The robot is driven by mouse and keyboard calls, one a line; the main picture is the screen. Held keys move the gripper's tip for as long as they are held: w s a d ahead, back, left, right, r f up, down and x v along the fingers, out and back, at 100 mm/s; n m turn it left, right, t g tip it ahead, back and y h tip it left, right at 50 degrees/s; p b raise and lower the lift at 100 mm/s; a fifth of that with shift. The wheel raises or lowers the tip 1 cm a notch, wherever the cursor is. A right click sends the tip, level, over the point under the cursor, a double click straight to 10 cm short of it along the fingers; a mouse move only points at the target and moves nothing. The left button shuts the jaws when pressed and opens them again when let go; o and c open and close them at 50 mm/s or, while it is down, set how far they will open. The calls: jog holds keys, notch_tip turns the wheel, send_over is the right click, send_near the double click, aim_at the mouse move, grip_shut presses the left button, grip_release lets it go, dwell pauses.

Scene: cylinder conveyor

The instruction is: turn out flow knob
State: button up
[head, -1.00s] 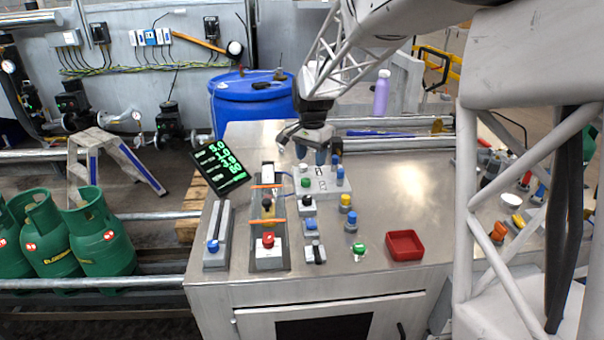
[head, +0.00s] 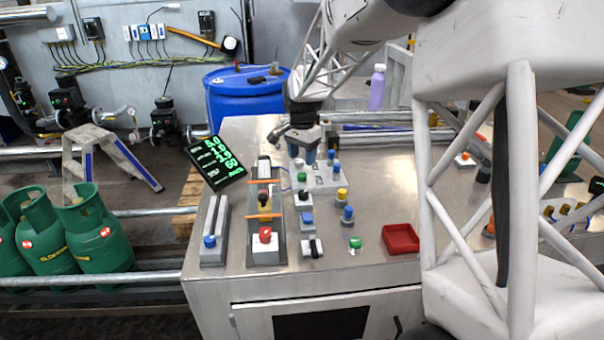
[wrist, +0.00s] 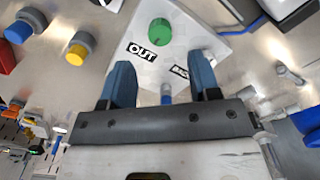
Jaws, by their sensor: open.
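In the wrist view, the green knob (wrist: 159,31) sits near a black "OUT" label (wrist: 141,51) and a second label (wrist: 181,72), partly hidden by a finger. My gripper (wrist: 161,84) is open, with its blue fingers over the plate. A small blue knob (wrist: 166,95) shows between the fingers, partly hidden by the gripper body. I cannot tell if they touch it. In the head view my gripper (head: 320,154) is at the plate's far edge.
Nearby stand a yellow-topped knob (head: 341,194), a blue-topped knob (head: 347,213), a green button (head: 355,243) and a red tray (head: 401,239). A black display (head: 214,160) with green figures stands left.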

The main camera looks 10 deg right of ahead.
aim_at(302, 174)
jog(key=shift+f, duration=3.3)
jog(key=shift+c, duration=0.4)
jog(key=c, duration=0.8)
jog(key=shift+c, duration=0.2)
